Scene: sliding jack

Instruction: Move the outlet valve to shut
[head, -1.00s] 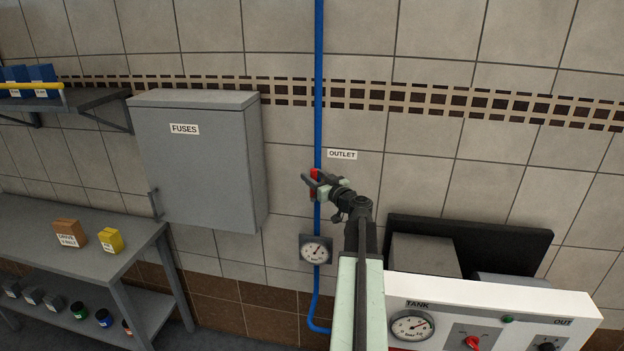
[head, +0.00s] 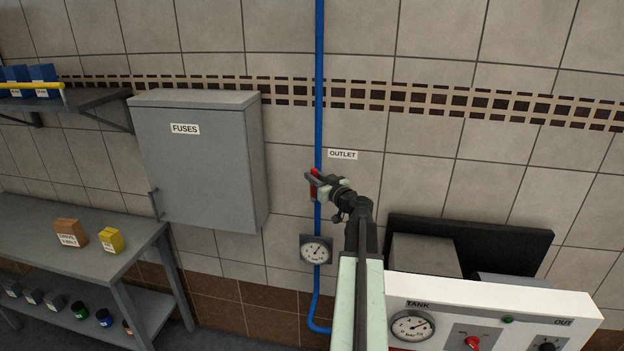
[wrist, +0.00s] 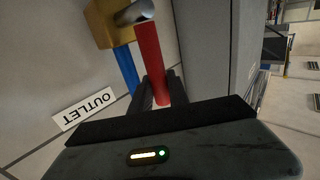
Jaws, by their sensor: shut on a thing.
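The outlet valve's red handle (wrist: 152,62) shows in the wrist view, joined to a brass valve body (wrist: 108,20) on the blue pipe (wrist: 126,72). In the head view the red handle (head: 314,174) shows as a small piece at my gripper. The blue pipe (head: 319,90) runs down the wall, left of the OUTLET label (head: 342,154). My gripper (head: 313,184) is shut on the red handle, its dark fingers (wrist: 155,90) around the handle's near end. The handle's near end is partly hidden by the fingers.
A grey FUSES cabinet (head: 195,165) hangs left of the pipe. A round gauge (head: 316,250) sits on the pipe below the valve. A white panel with a TANK gauge (head: 412,326) stands lower right. A workbench (head: 75,245) stands at the left.

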